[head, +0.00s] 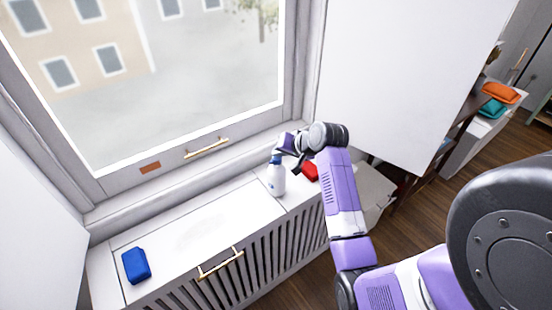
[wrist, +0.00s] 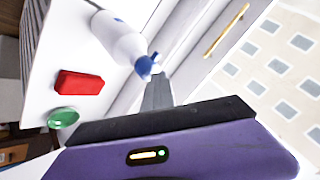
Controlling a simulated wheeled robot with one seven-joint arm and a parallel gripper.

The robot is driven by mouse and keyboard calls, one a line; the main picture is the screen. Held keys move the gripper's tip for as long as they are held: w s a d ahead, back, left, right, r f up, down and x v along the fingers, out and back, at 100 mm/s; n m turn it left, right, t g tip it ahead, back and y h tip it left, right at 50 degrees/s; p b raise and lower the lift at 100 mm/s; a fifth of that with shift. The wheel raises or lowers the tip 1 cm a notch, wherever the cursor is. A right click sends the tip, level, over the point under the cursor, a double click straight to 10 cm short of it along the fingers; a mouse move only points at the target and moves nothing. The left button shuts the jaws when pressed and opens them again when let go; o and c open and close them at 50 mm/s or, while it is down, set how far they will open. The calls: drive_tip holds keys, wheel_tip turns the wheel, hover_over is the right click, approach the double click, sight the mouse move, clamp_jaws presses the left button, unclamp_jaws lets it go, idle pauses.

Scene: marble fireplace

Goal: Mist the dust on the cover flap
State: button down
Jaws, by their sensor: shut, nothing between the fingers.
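A white spray bottle with a blue head (head: 276,176) stands upright on the white cover below the window. In the wrist view the bottle (wrist: 117,38) has its blue head close to my fingertips. My gripper (head: 281,148) is shut and empty at the height of the bottle's head; it also shows in the wrist view (wrist: 157,84). Whether it touches the head I cannot tell. The cover flap (head: 200,228) is a pale panel left of the bottle, lying closed, with a brass handle (head: 220,263) at its front. I cannot make out dust on it.
A blue sponge (head: 136,265) lies at the flap's left end. A red block (wrist: 79,83) and a green round thing (wrist: 63,117) are beside the bottle. The window (head: 160,80) rises behind; a white panel (head: 400,70) stands at the right.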

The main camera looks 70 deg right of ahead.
sight(279, 159)
drive_tip(key=shift+r+p, duration=0.35)
drive_tip(key=shift+p, duration=0.1)
drive_tip(key=shift+r, duration=0.1)
wheel_tip(279, 159, up, 3)
drive_tip(key=p, duration=0.3)
drive_tip(key=shift+r+p, duration=0.95)
drive_tip(key=shift+r, duration=0.5)
